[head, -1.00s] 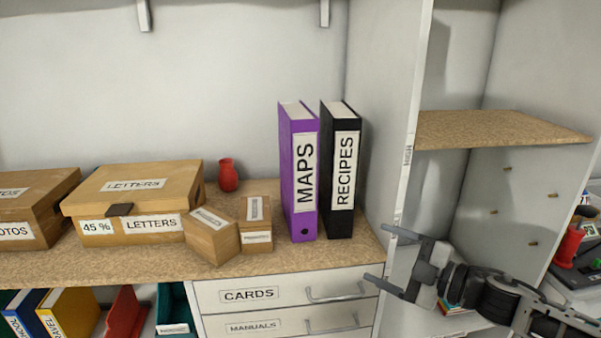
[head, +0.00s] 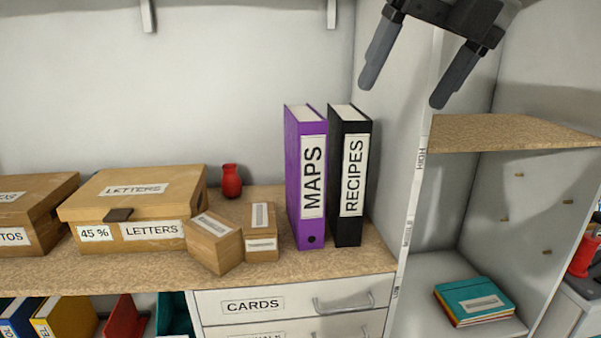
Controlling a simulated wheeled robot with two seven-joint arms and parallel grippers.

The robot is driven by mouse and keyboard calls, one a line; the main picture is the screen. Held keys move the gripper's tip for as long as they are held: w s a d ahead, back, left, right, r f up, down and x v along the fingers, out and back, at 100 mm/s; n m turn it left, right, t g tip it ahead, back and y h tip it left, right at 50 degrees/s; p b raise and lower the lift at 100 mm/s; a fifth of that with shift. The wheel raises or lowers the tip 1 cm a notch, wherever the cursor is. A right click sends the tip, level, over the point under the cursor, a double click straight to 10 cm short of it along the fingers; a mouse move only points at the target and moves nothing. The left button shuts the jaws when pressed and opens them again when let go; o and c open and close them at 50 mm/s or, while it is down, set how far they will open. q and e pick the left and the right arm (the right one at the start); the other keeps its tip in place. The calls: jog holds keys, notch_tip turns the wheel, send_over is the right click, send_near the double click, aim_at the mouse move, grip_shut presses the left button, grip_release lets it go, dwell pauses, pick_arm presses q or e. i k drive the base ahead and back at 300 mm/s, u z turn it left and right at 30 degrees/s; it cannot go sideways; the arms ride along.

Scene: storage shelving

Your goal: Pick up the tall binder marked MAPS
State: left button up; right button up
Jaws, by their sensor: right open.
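The tall purple binder marked MAPS (head: 293,190) stands upright on the wooden shelf board, its label facing me. A black binder marked RECIPES (head: 336,232) stands upright close to its right side. My right gripper (head: 406,92) is at the top of the head view, above and to the right of both binders. Its two fingers are spread apart, point downward and hold nothing. My left gripper is out of the frame.
Two small cardboard boxes (head: 214,252) and a red vase (head: 231,182) are left of the binders. A LETTERS box (head: 150,205) stands further left. A white upright panel (head: 413,190) is close on the right. Drawers (head: 290,302) are below the board.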

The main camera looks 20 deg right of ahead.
aim_at(306, 130)
jog(key=i, duration=0.95)
